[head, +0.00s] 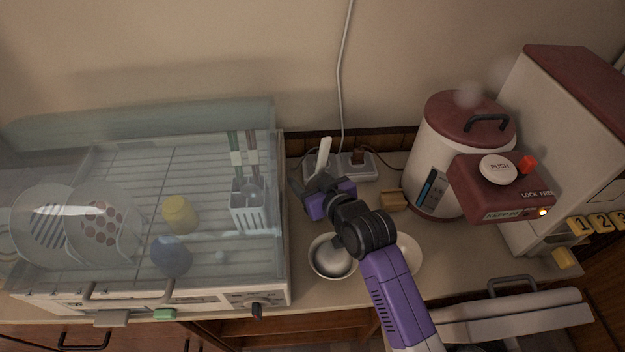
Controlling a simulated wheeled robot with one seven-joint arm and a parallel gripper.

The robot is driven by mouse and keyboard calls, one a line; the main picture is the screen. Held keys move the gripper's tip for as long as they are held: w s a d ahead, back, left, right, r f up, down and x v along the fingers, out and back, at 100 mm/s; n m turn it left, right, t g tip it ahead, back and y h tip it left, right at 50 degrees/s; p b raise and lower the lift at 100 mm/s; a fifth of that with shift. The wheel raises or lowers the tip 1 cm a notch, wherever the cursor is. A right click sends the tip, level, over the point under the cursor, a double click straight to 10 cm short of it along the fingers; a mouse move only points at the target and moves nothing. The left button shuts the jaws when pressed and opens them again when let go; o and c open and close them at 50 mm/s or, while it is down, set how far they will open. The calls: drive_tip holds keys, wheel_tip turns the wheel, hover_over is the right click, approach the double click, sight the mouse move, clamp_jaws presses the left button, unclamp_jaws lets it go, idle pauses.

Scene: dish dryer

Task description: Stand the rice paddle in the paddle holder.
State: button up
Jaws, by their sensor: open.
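The white rice paddle (324,155) stands nearly upright, leaning slightly to the right, near the back of the counter in the head view. Its lower end is hidden by my gripper. My gripper (308,186) is open beside the lower part of the paddle, at the right of the dish dryer. I cannot tell whether its fingers touch the paddle. I cannot make out the paddle holder; the spot under the paddle is covered by my gripper.
The glass-covered dish dryer (285,215) with dishes fills the left. A power strip (365,170) lies behind my gripper. A white bowl (333,270) and a pale dish (411,252) sit below my arm. A small tan block (392,200) and red-lidded pot (450,125) stand right.

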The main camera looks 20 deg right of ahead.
drive_tip(key=v, duration=1.2)
idle(0.3)
drive_tip(key=shift+h, duration=0.3)
drive_tip(key=s+f, duration=0.1)
drive_tip(key=s, duration=0.2)
drive_tip(key=s+f, duration=0.1)
drive_tip(key=s, duration=0.1)
drive_tip(key=s+f, duration=0.1)
drive_tip(key=s, duration=0.2)
drive_tip(key=shift+s+d+f, duration=0.2)
drive_tip(key=shift+s+f, duration=0.05)
drive_tip(key=shift+s, duration=0.15)
drive_tip(key=s+r, duration=0.3)
drive_tip(key=s, duration=0.9)
drive_tip(key=s+r+t, duration=0.1)
drive_tip(key=s+r, duration=0.2)
drive_tip(key=s, duration=0.9)
drive_tip(key=shift+a+m, duration=0.35)
drive_tip(key=shift+m, duration=0.05)
